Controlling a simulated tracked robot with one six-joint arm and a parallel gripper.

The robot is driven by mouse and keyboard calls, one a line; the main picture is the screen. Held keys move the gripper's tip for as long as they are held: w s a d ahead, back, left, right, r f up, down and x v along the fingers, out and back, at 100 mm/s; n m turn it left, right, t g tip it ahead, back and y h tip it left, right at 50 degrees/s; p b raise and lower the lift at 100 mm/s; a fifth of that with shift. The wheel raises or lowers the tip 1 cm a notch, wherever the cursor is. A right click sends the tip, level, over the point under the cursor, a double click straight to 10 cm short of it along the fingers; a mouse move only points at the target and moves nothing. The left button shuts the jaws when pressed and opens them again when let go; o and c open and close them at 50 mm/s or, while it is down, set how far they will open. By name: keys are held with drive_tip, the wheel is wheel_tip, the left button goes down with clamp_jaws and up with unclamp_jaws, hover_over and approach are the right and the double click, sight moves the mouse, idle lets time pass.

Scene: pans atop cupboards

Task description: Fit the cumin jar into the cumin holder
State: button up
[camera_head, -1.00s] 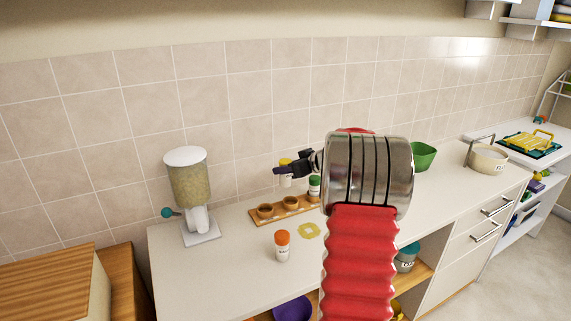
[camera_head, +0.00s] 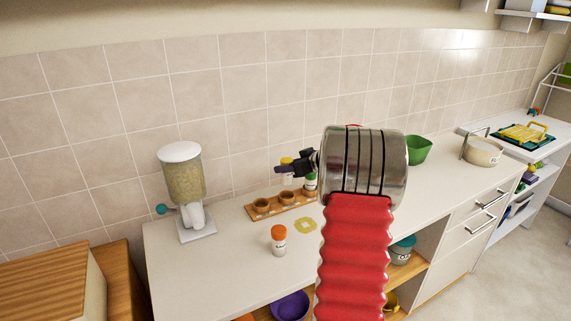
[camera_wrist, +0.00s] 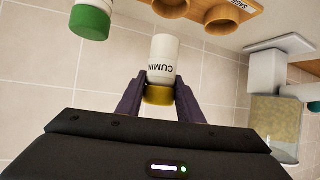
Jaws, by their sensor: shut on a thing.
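My gripper (camera_head: 288,167) is shut on the yellow cap of the white cumin jar (camera_wrist: 163,56), which reads CUMIN in the wrist view. In the head view the jar (camera_head: 288,179) hangs upright above the back of the counter, partly hidden by the gripper. Below it is the wooden spice rack (camera_head: 277,213) with two empty round holders, a left one (camera_head: 262,205) and a middle one (camera_head: 287,197). The wrist view shows SAGE on the rack by one empty holder (camera_wrist: 222,17); the cumin label is not readable.
A green-capped jar (camera_head: 311,182) stands at the rack's right end, close to the held jar. A grain dispenser (camera_head: 184,180) stands left, a green bowl (camera_head: 418,150) right.

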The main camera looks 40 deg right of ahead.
sight(291, 184)
drive_tip(key=shift+f, duration=1.95)
drive_tip(key=shift+f, duration=1.75)
idle(0.9)
drive_tip(key=o, duration=1.2)
drive_tip(key=shift+c, duration=0.2)
drive_tip(key=v, duration=1.3)
drive_tip(key=shift+s, duration=0.3)
drive_tip(key=shift+r, duration=0.1)
